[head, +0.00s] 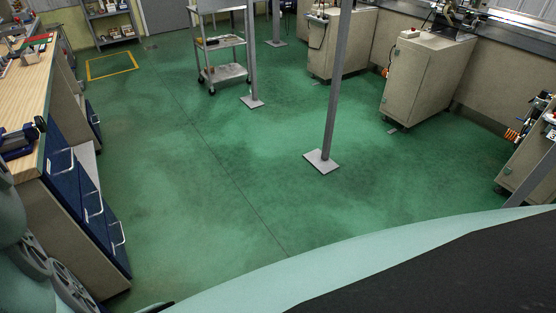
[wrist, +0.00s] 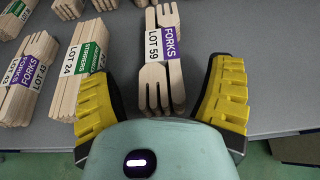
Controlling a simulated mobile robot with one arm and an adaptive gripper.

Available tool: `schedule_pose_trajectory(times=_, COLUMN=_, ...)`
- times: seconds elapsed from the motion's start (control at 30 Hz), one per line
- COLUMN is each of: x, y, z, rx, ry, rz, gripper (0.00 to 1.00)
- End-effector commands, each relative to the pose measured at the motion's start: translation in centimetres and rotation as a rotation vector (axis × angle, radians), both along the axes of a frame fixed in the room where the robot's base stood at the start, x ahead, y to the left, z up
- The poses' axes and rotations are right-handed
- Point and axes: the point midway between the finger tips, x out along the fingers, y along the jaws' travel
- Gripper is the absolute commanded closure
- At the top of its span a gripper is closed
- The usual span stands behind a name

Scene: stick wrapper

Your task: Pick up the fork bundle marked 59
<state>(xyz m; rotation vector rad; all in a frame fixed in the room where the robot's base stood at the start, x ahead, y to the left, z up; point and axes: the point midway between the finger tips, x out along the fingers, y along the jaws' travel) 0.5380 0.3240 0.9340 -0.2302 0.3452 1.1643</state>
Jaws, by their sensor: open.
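The fork bundle marked 59 (wrist: 153,72) shows in the wrist view as a stack of wooden forks with a white and purple wrapper reading "FORKS LOT 59". It lies on a grey surface (wrist: 208,30), upper middle of the picture. My gripper (wrist: 160,85) is open, with a ribbed yellow finger on each side of the bundle's near end. A clear gap shows between the bundle and each finger. In the head view neither the bundle nor my gripper can be made out.
Left of it lie a stirrers bundle marked LOT 24 (wrist: 83,60) and another forks bundle (wrist: 27,78). More wooden bundles sit at the upper edge. The surface right of the bundle is clear. The head view shows a workbench (head: 25,85), posts (head: 336,90) and open green floor.

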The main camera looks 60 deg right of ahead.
Motion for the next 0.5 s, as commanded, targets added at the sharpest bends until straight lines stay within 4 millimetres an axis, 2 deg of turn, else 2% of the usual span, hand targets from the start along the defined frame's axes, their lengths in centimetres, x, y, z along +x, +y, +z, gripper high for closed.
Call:
schedule_pose_trajectory(times=0.2, x=0.7, y=1.1, z=-0.6, rx=0.0, ry=-0.001, rz=-0.003, gripper=0.2)
schedule_pose_trajectory(times=0.5, x=0.8, y=1.3, z=-0.7, rx=-0.001, ry=-0.001, rz=-0.006, gripper=0.2)
